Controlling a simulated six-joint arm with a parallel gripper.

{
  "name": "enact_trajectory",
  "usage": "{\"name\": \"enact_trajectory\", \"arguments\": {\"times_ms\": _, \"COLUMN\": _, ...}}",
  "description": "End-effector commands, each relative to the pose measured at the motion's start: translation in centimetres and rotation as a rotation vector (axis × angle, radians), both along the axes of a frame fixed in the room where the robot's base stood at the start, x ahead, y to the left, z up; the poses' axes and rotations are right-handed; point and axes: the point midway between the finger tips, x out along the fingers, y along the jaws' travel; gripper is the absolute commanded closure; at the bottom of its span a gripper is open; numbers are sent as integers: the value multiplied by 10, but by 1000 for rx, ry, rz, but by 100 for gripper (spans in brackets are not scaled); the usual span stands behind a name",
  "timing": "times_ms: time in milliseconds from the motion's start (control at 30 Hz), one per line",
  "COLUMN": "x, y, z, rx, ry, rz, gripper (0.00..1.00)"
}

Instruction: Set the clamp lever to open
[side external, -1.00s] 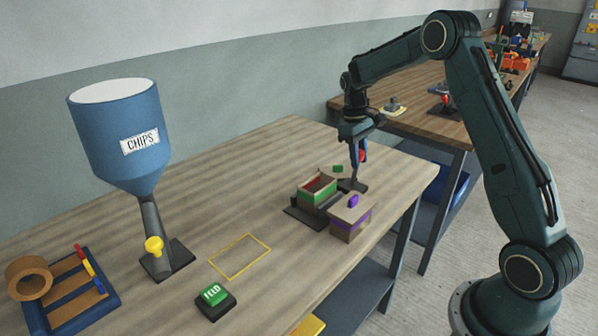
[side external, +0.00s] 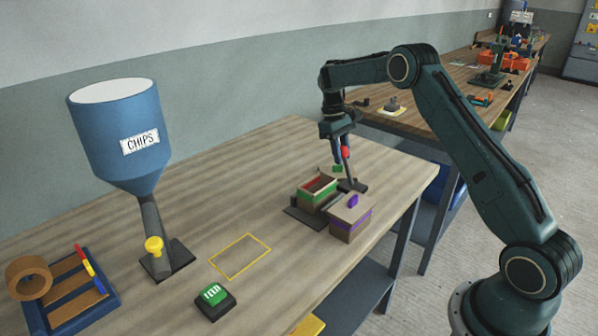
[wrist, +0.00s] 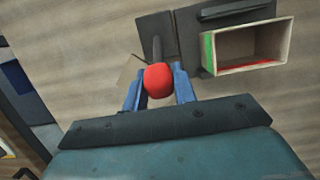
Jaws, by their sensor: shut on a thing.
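The clamp lever is a dark rod with a red knob (side external: 345,153), rising from a dark base plate (side external: 353,186) near the bench's right end. In the side view the rod leans slightly left at its top. My gripper (side external: 341,151) is shut on the red knob, with its blue fingers on either side. In the wrist view the red knob (wrist: 159,81) sits between the fingertips, and the dark rod runs from it toward the base plate (wrist: 157,30). No open or shut marking is legible.
An open box with green and red bands (side external: 317,194) stands on a dark plate just left of the lever. The CHIPS hopper (side external: 125,130) and green button (side external: 214,295) are farther left.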

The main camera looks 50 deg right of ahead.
Motion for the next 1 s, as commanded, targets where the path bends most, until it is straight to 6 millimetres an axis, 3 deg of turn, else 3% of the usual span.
{"name": "enact_trajectory", "arguments": {"times_ms": 533, "x": 6, "y": 1, "z": -2, "rx": -2, "ry": -5, "rz": 7, "gripper": 100}}
{"name": "enact_trajectory", "arguments": {"times_ms": 567, "x": 6, "y": 1, "z": -2, "rx": -2, "ry": -5, "rz": 7, "gripper": 71}}
{"name": "enact_trajectory", "arguments": {"times_ms": 667, "x": 5, "y": 1, "z": -2, "rx": -2, "ry": -4, "rz": 6, "gripper": 51}}
{"name": "enact_trajectory", "arguments": {"times_ms": 1000, "x": 4, "y": 0, "z": -2, "rx": -1, "ry": -1, "rz": 1, "gripper": 51}}
